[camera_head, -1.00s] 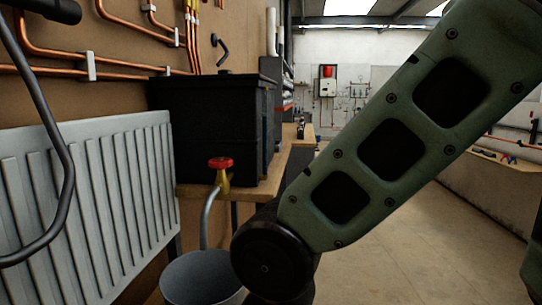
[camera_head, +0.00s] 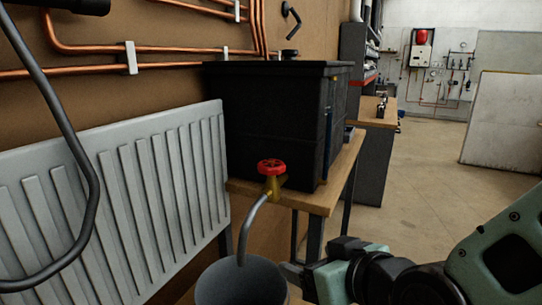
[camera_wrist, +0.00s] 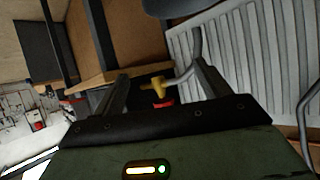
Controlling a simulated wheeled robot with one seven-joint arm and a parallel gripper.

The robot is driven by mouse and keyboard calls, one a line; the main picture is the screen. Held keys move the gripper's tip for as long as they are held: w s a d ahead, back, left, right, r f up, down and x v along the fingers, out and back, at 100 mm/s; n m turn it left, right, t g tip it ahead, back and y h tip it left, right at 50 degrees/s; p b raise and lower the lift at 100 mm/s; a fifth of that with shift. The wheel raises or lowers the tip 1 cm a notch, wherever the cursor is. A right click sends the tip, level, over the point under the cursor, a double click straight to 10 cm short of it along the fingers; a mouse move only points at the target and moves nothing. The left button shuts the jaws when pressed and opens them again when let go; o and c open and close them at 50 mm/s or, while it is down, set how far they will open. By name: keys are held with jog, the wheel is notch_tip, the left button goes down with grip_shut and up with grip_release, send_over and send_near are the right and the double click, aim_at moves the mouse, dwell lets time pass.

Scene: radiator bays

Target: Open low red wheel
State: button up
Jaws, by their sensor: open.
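The low red wheel (camera_head: 271,166) sits on top of a yellow brass valve (camera_head: 274,187) at the front of the black tank. A grey hose (camera_head: 252,226) runs from the valve down into a grey bucket (camera_head: 240,282). In the wrist view the red wheel (camera_wrist: 163,103) and yellow valve (camera_wrist: 155,87) appear between the spread fingers of my gripper (camera_wrist: 160,73). The gripper is open and empty. Part of the wheel is hidden behind the gripper's dark palm edge. In the head view my arm's end is low, right of the bucket and below the wheel.
The black tank (camera_head: 272,115) stands on a wooden bench (camera_head: 318,198). A white radiator (camera_head: 120,200) is on the left, with copper pipes (camera_head: 160,49) above. Open floor (camera_head: 430,165) lies to the right.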

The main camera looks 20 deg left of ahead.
jog(key=w+a+r+m+t+y+p, duration=0.1)
jog(key=w+a+r+t+y+p, duration=0.15)
jog(key=w+r+t, duration=0.35)
jog(key=p, duration=0.6)
send_near(269, 160)
jog(key=shift+m, duration=0.3)
jog(key=x, duration=0.8)
jog(key=shift+w+a+f, duration=0.1)
jog(key=shift+w+a, duration=0.05)
jog(key=shift+a, duration=0.1)
jog(key=shift+w+a+f, duration=0.15)
jog(key=shift+w+a, duration=0.25)
jog(key=shift+w, duration=0.1)
jog(key=shift+c, duration=0.4)
jog(key=c, duration=0.9)
